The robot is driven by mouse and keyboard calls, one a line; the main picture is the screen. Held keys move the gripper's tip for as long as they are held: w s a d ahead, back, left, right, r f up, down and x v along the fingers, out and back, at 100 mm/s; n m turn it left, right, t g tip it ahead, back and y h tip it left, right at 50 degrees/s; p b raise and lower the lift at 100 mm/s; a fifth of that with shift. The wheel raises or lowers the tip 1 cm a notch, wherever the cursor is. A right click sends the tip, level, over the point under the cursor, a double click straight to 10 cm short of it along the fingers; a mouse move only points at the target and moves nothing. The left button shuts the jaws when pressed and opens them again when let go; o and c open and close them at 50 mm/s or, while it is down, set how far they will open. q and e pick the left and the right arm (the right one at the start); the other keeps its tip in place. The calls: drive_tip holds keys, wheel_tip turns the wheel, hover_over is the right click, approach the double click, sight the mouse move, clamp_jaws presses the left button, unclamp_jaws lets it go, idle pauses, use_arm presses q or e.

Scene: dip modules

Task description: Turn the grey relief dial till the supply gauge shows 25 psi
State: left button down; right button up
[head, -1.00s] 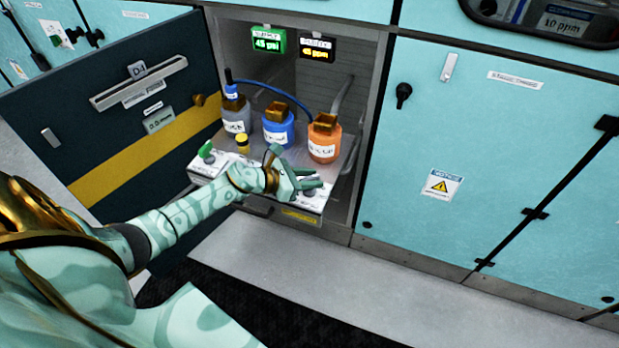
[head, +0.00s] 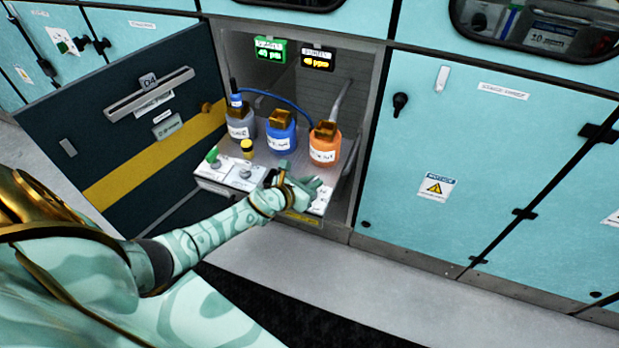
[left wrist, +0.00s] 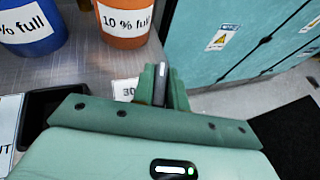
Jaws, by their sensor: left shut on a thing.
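The supply gauge is the green-framed display (head: 270,50) at the top of the open bay in the head view. It reads forty-something psi; the last digit is blurred. My left gripper (head: 308,184) is at the right end of the pulled-out panel, over its front edge. In the left wrist view the green fingers (left wrist: 163,88) are closed around a narrow dark grey piece (left wrist: 159,84), which appears to be the grip of the grey relief dial. The fingers hide most of it. A white scale label (left wrist: 124,90) reading "30" shows beside it. My right gripper is out of view.
A yellow-lit ppm display (head: 317,59) is right of the gauge. Grey (head: 240,127), blue (head: 281,138) and orange (head: 324,148) bottles stand behind the panel. A green knob (head: 212,155) and yellow cap (head: 247,147) are left. The open dark door (head: 120,155) bounds the left side.

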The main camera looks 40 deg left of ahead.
use_arm(q)
drive_tip(key=n+y+p, duration=0.1)
drive_tip(key=n+y, duration=0.2)
drive_tip(key=shift+d+r+p, duration=0.15)
drive_tip(key=shift+p, duration=0.2)
drive_tip(key=shift+n+y, duration=0.8)
drive_tip(key=shift+y, duration=0.3)
drive_tip(key=shift+w+n+g+y, duration=0.1)
drive_tip(key=shift+n+g+y, duration=0.4)
drive_tip(key=shift+n+y, duration=0.5)
drive_tip(key=n+g+y, duration=0.1)
drive_tip(key=n+g+y+b, duration=0.1)
drive_tip(key=n+y, duration=0.1)
drive_tip(key=shift+f, duration=0.3)
drive_tip(key=shift+r+n+g+y+b, duration=0.1)
drive_tip(key=shift+n+g+y+b, duration=1.25)
drive_tip(key=shift+n, duration=0.35)
drive_tip(key=shift+r+g+y, duration=0.1)
drive_tip(key=shift+g+y, duration=0.15)
drive_tip(key=c, duration=1.4)
unclamp_jaws()
